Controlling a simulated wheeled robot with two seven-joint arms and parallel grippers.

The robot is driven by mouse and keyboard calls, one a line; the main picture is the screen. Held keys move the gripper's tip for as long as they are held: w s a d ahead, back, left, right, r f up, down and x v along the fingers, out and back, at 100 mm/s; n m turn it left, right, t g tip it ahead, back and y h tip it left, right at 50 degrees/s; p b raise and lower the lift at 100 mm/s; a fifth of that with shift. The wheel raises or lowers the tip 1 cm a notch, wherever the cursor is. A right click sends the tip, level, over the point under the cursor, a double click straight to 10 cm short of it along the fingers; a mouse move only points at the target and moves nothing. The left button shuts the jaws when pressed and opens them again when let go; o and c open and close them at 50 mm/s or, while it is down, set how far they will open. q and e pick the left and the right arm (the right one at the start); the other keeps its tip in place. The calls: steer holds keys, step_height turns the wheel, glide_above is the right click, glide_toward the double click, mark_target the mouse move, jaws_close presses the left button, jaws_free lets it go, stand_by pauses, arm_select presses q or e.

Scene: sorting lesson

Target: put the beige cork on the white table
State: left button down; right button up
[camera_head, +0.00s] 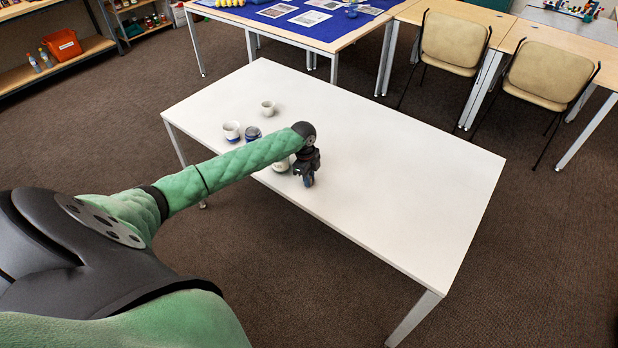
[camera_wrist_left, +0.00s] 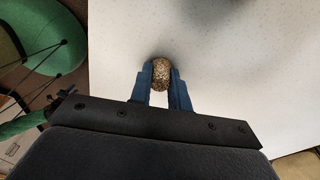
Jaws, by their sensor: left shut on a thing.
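The cork (camera_wrist_left: 161,72) is a small speckled beige-brown piece between the blue fingertips of my left gripper in the left wrist view. My left gripper (camera_head: 308,181) is shut on it, over the near side of the white table (camera_head: 420,190) in the head view. The cork cannot be made out in the head view. The tabletop (camera_wrist_left: 250,70) lies behind the cork in the left wrist view; I cannot tell whether the cork touches it. My right gripper is not in view.
A pale object (camera_head: 281,166) is partly hidden by my arm. The table's right half is clear. Chairs (camera_head: 453,42) stand beyond.

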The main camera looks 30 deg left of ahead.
arm_select(q)
steer(key=c, duration=1.3)
jaws_free()
steer(key=shift+a+r, duration=0.1)
steer(key=shift+r, duration=0.3)
steer(key=shift+a+r+b, duration=0.2)
steer(key=shift+r+b, duration=0.35)
steer(key=shift+r, duration=1.35)
steer(key=shift+a+r+b, duration=0.2)
steer(key=shift+r+b, duration=0.35)
steer(key=shift+r, duration=1.3)
steer(key=shift+a+r+b, duration=0.2)
steer(key=shift+r+b, duration=0.35)
steer(key=shift+r, duration=1.35)
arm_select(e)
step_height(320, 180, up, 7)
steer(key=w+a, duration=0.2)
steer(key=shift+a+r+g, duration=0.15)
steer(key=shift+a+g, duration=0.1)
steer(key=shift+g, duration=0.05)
